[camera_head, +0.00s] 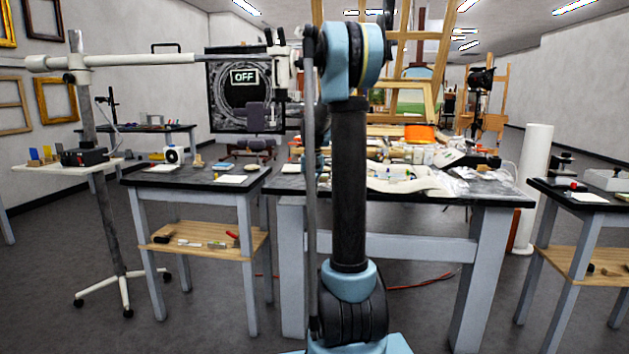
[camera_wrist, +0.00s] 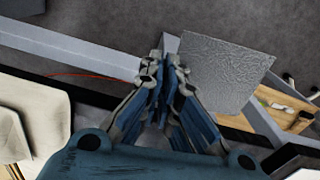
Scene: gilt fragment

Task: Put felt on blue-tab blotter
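My gripper (camera_wrist: 165,68) shows in the wrist view with its two fingers close together at the tips. Whether they pinch anything thin cannot be made out. A grey, rough-textured flat sheet (camera_wrist: 225,70) lies just right of the fingertips in that view; I cannot tell whether it is the felt or whether the fingers touch it. In the head view my gripper is hidden behind my arm. No blotter with a blue tab can be picked out for sure. Pale flat sheets lie on the left table (camera_head: 230,178) and right table (camera_head: 589,197).
A cluttered centre table (camera_head: 470,197) stands behind my arm. The dark-topped left table (camera_head: 196,180) has a wooden shelf (camera_head: 205,243) with tools. A wheeled boom stand (camera_head: 107,215) and a panel marked OFF (camera_head: 245,105) are at the left. A red cable (camera_head: 425,283) crosses the floor.

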